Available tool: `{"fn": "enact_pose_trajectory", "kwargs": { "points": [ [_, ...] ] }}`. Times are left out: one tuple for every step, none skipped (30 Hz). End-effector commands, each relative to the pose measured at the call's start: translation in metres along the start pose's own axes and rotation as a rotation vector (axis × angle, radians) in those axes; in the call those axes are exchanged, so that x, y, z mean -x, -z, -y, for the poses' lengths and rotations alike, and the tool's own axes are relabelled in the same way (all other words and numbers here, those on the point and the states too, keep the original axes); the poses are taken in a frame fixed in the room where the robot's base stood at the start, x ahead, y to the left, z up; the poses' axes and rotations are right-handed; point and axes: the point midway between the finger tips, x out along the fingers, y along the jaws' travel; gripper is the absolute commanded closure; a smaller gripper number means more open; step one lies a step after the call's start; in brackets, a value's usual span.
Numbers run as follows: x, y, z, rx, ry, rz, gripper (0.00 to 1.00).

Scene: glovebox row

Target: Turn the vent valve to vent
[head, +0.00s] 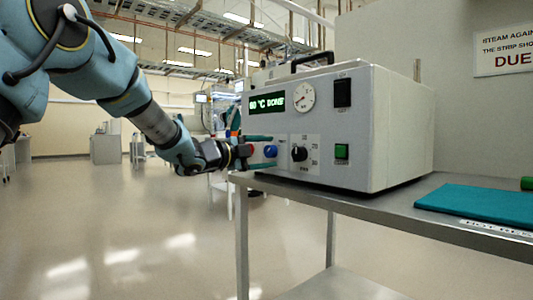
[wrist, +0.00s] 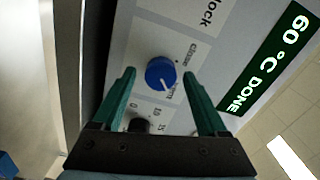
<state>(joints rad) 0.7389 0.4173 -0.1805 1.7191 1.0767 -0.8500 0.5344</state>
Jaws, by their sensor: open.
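The vent valve is a round blue knob (wrist: 160,73) on the grey front panel of a boxy machine (head: 378,135). A white mark on the knob points to its lower right in the wrist view, toward a small label that seems to read "vent"; "close" is printed further up. The knob also shows in the head view (head: 271,151). My gripper (head: 262,151) is open in front of the panel. In the wrist view its two green fingers (wrist: 158,76) stand on either side of the knob, with gaps. I cannot tell how far the tips are from the panel.
A black dial (head: 299,153) sits right of the knob, below a round gauge (head: 304,95). A green display (head: 267,103) reads "60 °C DONE". The machine stands on a metal bench (head: 395,205) with a teal mat (head: 480,205).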

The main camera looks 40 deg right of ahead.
Motion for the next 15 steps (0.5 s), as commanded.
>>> {"fn": "enact_pose_trajectory", "kwargs": {
  "points": [
    [0.004,-0.001,0.001,-0.001,0.000,0.002,0.24],
    [0.007,-0.001,0.001,-0.001,0.000,0.002,0.24],
    [0.012,-0.001,0.001,-0.001,-0.001,0.003,0.24],
    [0.017,-0.001,0.002,-0.001,-0.001,0.003,0.24],
    [0.023,-0.001,0.002,-0.001,0.000,0.003,0.24],
    [0.031,-0.001,0.002,0.000,0.000,0.005,0.24],
    [0.037,-0.001,0.002,0.000,-0.001,0.005,0.24],
    [0.043,-0.001,0.003,0.000,0.000,0.004,0.24],
    [0.052,-0.001,0.002,0.000,-0.001,0.005,0.24],
    [0.058,-0.001,0.002,0.001,0.000,0.004,0.24],
    [0.064,-0.001,0.002,0.000,0.000,0.005,0.24],
    [0.071,-0.001,0.002,0.000,0.000,0.004,0.24],
    [0.076,-0.001,0.002,0.000,0.000,0.004,0.24],
    [0.081,-0.001,0.002,0.000,0.000,0.004,0.24],
    [0.087,0.000,0.002,-0.001,0.000,0.003,0.24]
  ]
}}
